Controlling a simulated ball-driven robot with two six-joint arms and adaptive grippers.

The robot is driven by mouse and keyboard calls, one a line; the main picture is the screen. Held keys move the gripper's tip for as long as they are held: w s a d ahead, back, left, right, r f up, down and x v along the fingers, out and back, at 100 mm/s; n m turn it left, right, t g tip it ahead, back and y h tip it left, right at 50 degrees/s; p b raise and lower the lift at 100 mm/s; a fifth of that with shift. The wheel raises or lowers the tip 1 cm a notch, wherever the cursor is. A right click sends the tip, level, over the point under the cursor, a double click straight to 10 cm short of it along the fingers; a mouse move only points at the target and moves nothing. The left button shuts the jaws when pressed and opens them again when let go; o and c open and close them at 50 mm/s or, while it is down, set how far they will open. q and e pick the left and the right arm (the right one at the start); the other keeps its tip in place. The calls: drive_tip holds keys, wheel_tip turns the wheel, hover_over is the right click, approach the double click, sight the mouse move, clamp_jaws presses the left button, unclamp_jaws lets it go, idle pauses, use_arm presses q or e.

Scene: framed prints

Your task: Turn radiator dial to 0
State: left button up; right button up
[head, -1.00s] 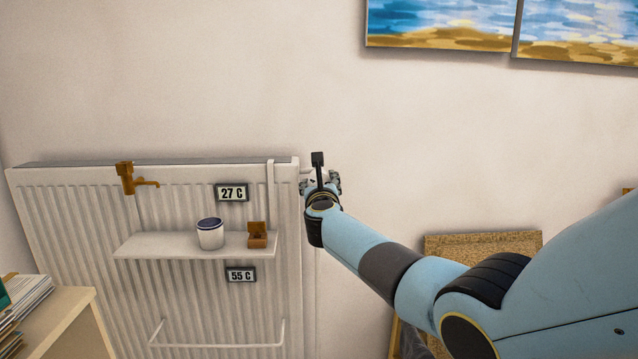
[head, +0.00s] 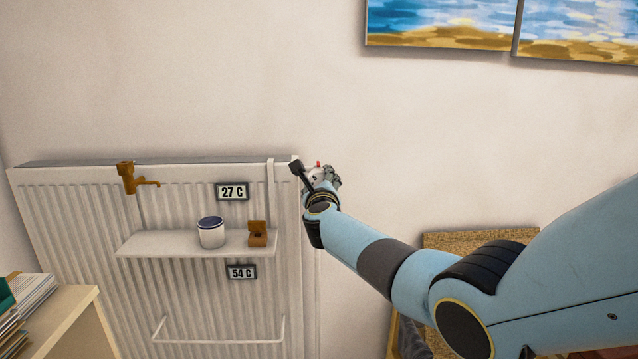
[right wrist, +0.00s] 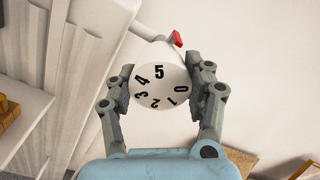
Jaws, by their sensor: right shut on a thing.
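The radiator dial (right wrist: 160,88) is a round white knob with black numbers, seen face-on in the right wrist view. The 5 is at the top of the picture, the 0 at the right, and a red marker (right wrist: 176,39) sits above the dial, up and right of the 5. My right gripper (right wrist: 161,86) is shut on the dial, one finger on each side. In the head view the right gripper (head: 322,176) is at the radiator's upper right corner and hides most of the dial. The white radiator (head: 75,215) stands against the wall. My left gripper is out of view.
A shelf (head: 150,244) on the radiator holds a white cup (head: 211,233) and a small brown box (head: 257,235). Displays read 27 C (head: 232,192) and 54 C (head: 241,272). A brown tap (head: 130,180) hangs at left.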

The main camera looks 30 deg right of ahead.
drive_tip(key=shift+a+f, duration=0.1)
drive_tip(key=o, duration=1.2)
drive_tip(key=v, duration=1.2)
